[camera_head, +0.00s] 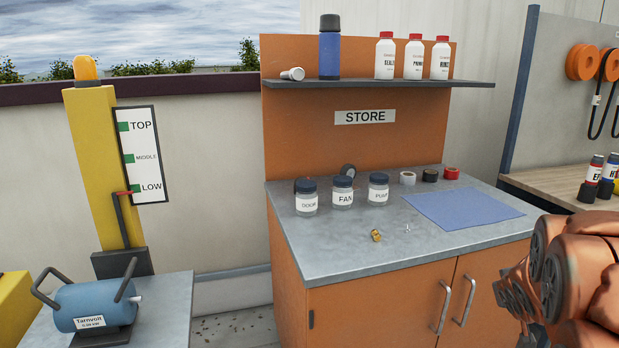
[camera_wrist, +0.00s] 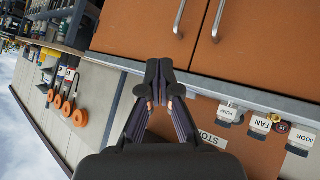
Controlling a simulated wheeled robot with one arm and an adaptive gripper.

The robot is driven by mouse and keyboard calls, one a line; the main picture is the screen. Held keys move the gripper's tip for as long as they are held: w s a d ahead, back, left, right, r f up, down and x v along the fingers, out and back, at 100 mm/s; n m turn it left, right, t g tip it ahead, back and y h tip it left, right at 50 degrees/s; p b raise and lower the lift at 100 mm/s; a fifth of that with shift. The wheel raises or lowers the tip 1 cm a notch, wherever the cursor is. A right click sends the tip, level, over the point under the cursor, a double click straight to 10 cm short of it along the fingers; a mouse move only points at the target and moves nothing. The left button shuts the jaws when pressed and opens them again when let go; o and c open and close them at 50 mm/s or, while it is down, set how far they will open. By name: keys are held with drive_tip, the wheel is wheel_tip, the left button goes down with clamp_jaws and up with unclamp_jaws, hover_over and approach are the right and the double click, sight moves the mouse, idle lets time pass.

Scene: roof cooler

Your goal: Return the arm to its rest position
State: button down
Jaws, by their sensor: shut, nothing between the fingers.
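My gripper (camera_wrist: 159,72) shows in the wrist view with its dark fingers together and nothing between them. In the head view only an orange-brown part of my arm shows at the lower right, in front of the cabinet's right end; the gripper's fingers are not seen there. The grey counter (camera_head: 330,250) of the STORE cabinet lies left of my arm. I cannot tell how far the fingertips are from the cabinet.
Jars labelled DOOR (camera_head: 307,203), FAN (camera_head: 342,199) and PUMP (camera_head: 378,194) stand on the counter with tape rolls, a small brass part (camera_head: 376,235) and a blue mat (camera_head: 462,209). A shelf (camera_head: 390,84) holds bottles. A blue Tarnvolt motor (camera_head: 95,305) sits at left.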

drive_tip(key=s+a+r+g+y+p, duration=0.2)
drive_tip(key=s+a+r+g+p, duration=0.3)
drive_tip(key=s+a, duration=0.9)
drive_tip(key=s+a+r+n+g+y+p, duration=0.1)
drive_tip(key=s+a+r+g+y+p, duration=0.2)
drive_tip(key=s+a, duration=1.1)
drive_tip(key=s+r+g+p, duration=0.2)
drive_tip(key=s+r+p, duration=0.1)
drive_tip(key=s+p, duration=0.2)
drive_tip(key=shift+s+r+g, duration=0.3)
drive_tip(key=shift+s+r, duration=0.05)
drive_tip(key=shift+s, duration=0.45)
drive_tip(key=shift+d, duration=0.1)
